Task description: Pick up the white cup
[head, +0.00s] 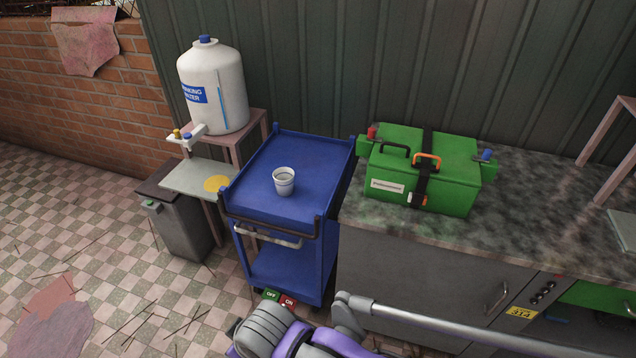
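The white cup (284,182) stands upright on the top tray of the blue cart (316,162), a little left of the tray's middle. Its opening faces up, and nothing touches it apart from the tray. Purple and grey links of my own body show at the bottom edge, in front of the cart. No gripper fingers can be made out in the head view.
A green box (424,171) with handles sits on the stone counter (535,200) right of the cart. A large white water jug (212,86) stands on a stand at left, above a grey bin (181,228). The tray around the cup is clear.

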